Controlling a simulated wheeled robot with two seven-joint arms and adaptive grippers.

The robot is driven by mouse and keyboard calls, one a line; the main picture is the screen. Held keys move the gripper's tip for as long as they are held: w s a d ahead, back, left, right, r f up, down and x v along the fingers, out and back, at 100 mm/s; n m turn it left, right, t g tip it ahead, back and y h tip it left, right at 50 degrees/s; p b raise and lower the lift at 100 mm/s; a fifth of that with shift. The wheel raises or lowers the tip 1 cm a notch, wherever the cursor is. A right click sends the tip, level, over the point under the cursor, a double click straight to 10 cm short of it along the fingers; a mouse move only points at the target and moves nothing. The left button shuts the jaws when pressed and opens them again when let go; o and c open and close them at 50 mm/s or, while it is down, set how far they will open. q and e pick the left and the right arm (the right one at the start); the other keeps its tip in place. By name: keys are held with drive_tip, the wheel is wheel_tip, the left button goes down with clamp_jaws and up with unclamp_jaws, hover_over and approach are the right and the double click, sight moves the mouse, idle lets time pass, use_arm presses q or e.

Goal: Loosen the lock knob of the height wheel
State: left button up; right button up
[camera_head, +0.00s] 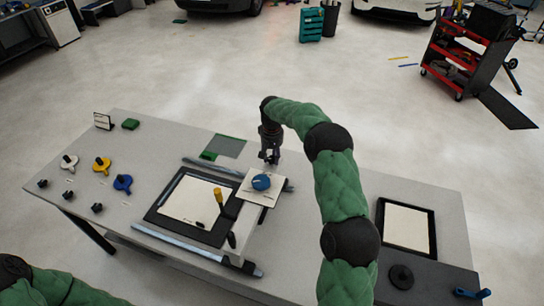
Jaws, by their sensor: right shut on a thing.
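A blue round wheel (261,182) sits on a pale plate (251,197) at the carriage of the frame on the table. My right gripper (270,158) points down just behind the blue wheel, at the far edge of the plate. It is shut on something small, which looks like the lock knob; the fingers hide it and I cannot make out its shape. Only part of my left arm shows at the bottom left; its gripper is out of view.
The table (330,205) carries a black-framed panel (178,222) with a yellow-handled tool (218,195) over it. Blue, yellow and white knobs stand at the left, including a blue one (122,183). A framed tablet (407,227) lies at the right.

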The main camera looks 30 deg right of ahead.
sight(272, 158)
drive_tip(key=o, duration=1.1)
drive_tip(key=shift+o, duration=0.2)
wheel_tip(272, 158, up, 12)
drive_tip(key=shift+f, duration=0.1)
